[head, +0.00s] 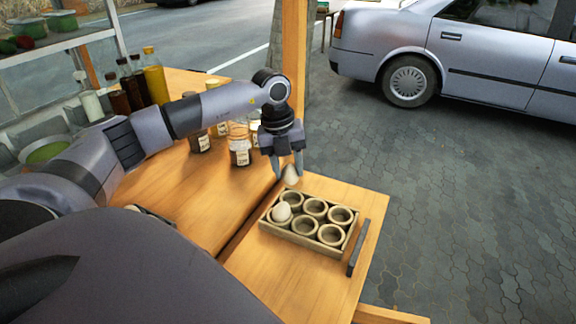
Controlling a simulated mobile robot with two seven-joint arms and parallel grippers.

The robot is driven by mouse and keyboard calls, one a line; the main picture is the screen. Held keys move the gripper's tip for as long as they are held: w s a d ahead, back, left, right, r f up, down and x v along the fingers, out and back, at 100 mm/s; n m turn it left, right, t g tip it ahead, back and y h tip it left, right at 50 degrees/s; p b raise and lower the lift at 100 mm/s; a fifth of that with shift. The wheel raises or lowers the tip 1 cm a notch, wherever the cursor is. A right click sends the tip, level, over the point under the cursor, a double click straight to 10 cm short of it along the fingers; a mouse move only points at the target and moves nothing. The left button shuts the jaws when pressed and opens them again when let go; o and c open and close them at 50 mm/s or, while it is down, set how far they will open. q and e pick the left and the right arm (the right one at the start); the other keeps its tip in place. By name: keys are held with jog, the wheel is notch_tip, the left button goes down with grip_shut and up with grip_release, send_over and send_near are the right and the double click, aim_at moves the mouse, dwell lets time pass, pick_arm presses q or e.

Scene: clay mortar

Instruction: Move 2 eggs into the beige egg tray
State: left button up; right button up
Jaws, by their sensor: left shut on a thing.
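The beige egg tray (291,237) sits on the wooden board by the counter's right end. It has two rows of round cups. One pale egg (282,213) sits in the near-row cup at the left end. My left gripper (289,172) points down and is shut on another pale egg (290,176). It holds this egg over the far-left side of the tray, seemingly just above the far-left cup. Whether the egg touches the cup is hard to tell. The other cups look empty. My right gripper is not in view.
Glass jars (240,145) stand on the counter left of my gripper. Tall bottles (155,77) stand further left. A wooden post (293,50) rises behind the gripper. A dark handle (358,248) lies right of the tray. The board in front of the tray is clear.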

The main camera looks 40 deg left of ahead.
pick_arm(q)
jog(key=shift+f, duration=0.15)
jog(key=shift+f+b, duration=0.55)
jog(key=shift+f, duration=0.3)
jog(key=shift+f+b, duration=1.45)
jog(key=shift+f, duration=0.95)
dwell(1.1)
jog(key=o, duration=0.8)
jog(key=shift+c, duration=0.2)
jog(key=shift+s+a+r, duration=0.15)
jog(key=shift+r, duration=1.05)
jog(key=shift+s+a+r, duration=0.1)
jog(key=shift+s+r, duration=0.05)
jog(key=shift+r, duration=1.05)
jog(key=shift+s+a+r, duration=0.15)
jog(key=shift+r, duration=1.05)
